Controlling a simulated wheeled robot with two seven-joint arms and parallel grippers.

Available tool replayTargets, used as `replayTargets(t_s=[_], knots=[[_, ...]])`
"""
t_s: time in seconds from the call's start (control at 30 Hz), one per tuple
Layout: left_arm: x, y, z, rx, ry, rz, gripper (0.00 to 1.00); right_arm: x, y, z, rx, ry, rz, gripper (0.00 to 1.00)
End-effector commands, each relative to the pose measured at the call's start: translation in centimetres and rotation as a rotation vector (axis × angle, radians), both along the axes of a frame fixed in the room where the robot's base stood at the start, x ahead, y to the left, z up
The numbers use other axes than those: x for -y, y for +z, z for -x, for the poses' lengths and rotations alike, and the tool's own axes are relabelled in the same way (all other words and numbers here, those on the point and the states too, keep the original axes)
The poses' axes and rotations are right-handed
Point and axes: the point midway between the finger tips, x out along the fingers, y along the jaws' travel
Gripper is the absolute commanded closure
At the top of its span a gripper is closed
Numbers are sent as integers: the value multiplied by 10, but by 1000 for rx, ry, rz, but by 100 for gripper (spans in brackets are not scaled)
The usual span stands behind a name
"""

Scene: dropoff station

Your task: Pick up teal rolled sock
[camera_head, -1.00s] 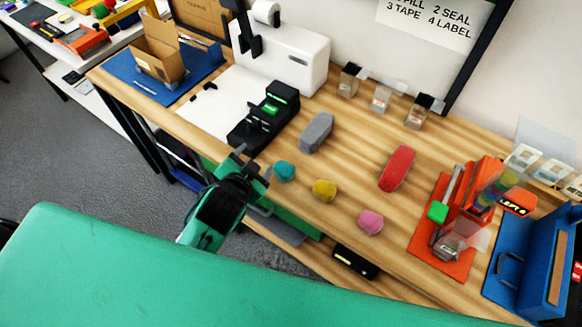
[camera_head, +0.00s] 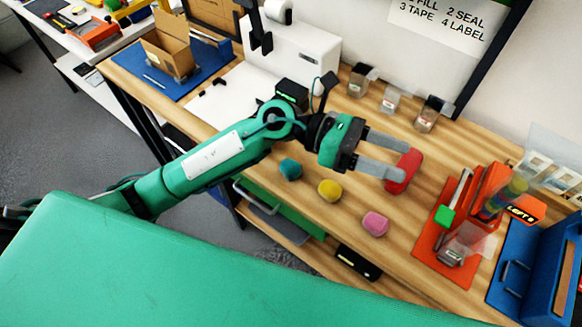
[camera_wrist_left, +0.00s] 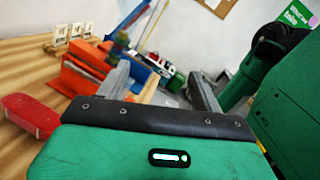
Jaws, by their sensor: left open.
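The teal rolled sock (camera_head: 291,169) lies on the wooden table near its front edge, in the head view. A yellow rolled sock (camera_head: 330,190) and a pink one (camera_head: 375,223) lie to its right in a row. My left gripper (camera_head: 394,158) is open and empty, up and right of the teal sock, with its fingers pointing right in front of the red object (camera_head: 407,170). In the left wrist view the open fingers (camera_wrist_left: 160,85) point past the red object (camera_wrist_left: 30,115), and the teal sock does not show. My right gripper is not in view.
An orange stand (camera_head: 447,240) and a blue bin (camera_head: 520,290) occupy the table's right side. A white machine (camera_head: 290,58), small clear containers (camera_head: 391,99) and a cardboard box (camera_head: 172,52) stand along the back. The front edge near the socks is open.

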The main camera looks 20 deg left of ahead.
Motion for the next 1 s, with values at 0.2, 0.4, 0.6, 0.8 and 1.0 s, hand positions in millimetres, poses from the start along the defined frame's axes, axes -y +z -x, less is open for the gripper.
replayTargets(t_s=[0.2, 0.4, 0.6, 0.8, 1.0], knots=[[-28, -71, -4, 372, -212, -482, 33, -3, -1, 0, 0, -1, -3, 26], [-99, -116, -41, 607, -375, -958, 33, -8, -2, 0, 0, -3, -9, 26], [-169, -121, -76, 698, -472, -1323, 33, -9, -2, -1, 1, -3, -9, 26], [-195, -119, -87, 708, -505, -1456, 33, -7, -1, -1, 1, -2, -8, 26], [-197, -150, -86, 703, -509, -1458, 33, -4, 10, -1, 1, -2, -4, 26]])
